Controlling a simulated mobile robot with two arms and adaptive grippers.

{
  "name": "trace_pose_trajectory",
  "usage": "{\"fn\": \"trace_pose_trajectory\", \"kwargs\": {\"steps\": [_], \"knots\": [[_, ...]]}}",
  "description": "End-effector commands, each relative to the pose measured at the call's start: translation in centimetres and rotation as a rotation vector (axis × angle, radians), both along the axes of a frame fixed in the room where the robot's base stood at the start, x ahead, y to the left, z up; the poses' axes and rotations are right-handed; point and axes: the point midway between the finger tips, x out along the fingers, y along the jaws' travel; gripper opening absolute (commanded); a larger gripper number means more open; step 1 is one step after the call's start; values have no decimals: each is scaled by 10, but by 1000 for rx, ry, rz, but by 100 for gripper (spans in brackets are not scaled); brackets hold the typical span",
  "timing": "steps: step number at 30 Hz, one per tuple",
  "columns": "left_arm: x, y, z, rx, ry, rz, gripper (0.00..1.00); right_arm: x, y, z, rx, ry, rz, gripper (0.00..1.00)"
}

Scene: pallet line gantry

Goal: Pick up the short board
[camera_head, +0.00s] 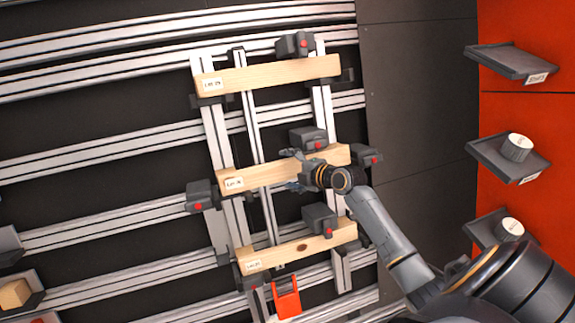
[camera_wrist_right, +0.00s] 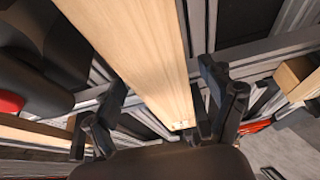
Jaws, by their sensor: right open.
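Three pale wooden boards lie across the upright rails of the rack: a top board (camera_head: 275,75), a middle board (camera_head: 265,175) and a bottom board (camera_head: 285,252). Each has a small white label at its left end, too small to read surely. They look close in length, so I cannot tell surely which is the short board. My right gripper (camera_head: 290,170) is open over the middle board, right of its centre. In the right wrist view a board (camera_wrist_right: 140,50) runs between the spread fingers (camera_wrist_right: 160,105). Contact is not clear. My left gripper is not in view.
Dark clamps with red buttons, such as one above the middle board (camera_head: 308,138), sit along the boards. A red bracket (camera_head: 287,297) is below the bottom board. Dark shelves (camera_head: 510,60) stick out from the orange wall at right. A small wood block (camera_head: 14,293) lies far left.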

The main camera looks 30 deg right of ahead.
Motion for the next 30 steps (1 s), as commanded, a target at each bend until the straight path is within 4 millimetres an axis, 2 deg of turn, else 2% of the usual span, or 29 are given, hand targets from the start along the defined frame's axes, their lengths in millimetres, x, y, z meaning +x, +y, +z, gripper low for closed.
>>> {"fn": "trace_pose_trajectory", "kwargs": {"steps": [8, 18, 30], "knots": [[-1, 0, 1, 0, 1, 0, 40, 3, 0, -2, -2, 0, 1, 83], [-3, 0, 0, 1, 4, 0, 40, 3, 0, -2, -1, 0, 0, 16], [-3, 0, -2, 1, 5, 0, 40, -1, 1, 2, -3, -2, 0, 16]]}}
